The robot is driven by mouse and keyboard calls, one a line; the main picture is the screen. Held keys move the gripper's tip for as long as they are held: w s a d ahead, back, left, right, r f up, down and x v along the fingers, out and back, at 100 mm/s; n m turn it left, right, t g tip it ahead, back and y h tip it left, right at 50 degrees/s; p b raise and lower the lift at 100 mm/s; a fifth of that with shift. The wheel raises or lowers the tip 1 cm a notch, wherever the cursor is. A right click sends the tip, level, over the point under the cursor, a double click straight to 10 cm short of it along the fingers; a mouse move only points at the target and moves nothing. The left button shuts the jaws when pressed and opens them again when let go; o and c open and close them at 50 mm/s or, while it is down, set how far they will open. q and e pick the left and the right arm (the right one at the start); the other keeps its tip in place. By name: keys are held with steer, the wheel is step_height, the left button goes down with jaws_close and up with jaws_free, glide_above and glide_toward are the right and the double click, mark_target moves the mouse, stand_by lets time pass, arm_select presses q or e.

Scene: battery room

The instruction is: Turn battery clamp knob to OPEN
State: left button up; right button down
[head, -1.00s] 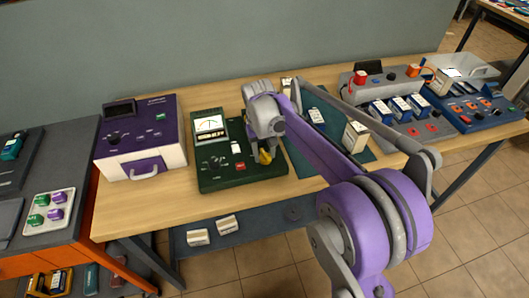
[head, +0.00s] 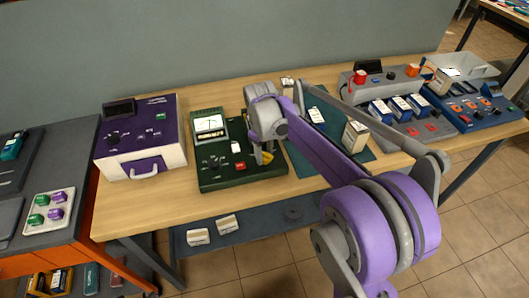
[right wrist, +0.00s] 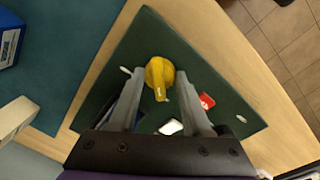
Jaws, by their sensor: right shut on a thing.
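The yellow clamp knob (head: 268,158) sits at the right front of the dark green battery tester (head: 225,181) on the wooden bench. In the right wrist view the knob (right wrist: 158,74) lies between the fingertips of my right gripper (right wrist: 160,80). The right gripper is shut on the knob, with one finger on each side. In the head view my right wrist hides part of the tester and most of the fingers. No OPEN mark is readable. My left gripper is not in view.
A red button (head: 240,165), a white switch (head: 236,147) and a meter (head: 209,124) are on the tester. A purple and white unit (head: 150,160) stands to the left. A white and tan box (head: 355,137) stands to the right on a dark mat.

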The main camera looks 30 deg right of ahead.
stand_by(0.3)
steer(key=c, duration=0.6)
jaws_free()
steer(key=r, duration=1)
steer(key=shift+s+a+r+p, duration=0.15)
steer(key=shift+a+r+p, duration=0.2)
steer(key=shift+r, duration=0.05)
steer(key=s+a+f+m+t, duration=0.1)
steer(key=s+a+f, duration=0.2)
steer(key=s, duration=0.4)
steer(key=s+a+f+m+t+p, duration=0.1)
steer(key=s+a+f+t, duration=0.1)
steer(key=s, duration=0.5)
steer(key=s+a+f+m+t, duration=0.2)
steer(key=s+a+f, duration=0.2)
steer(key=s+f, duration=0.2)
steer(key=shift+s+a+f+y, duration=0.15)
steer(key=shift+s+a+y, duration=0.05)
steer(key=shift+s, duration=0.2)
steer(key=shift+s+a+f+y, duration=0.15)
steer(key=shift+s+y, duration=0.05)
steer(key=shift+s, duration=0.15)
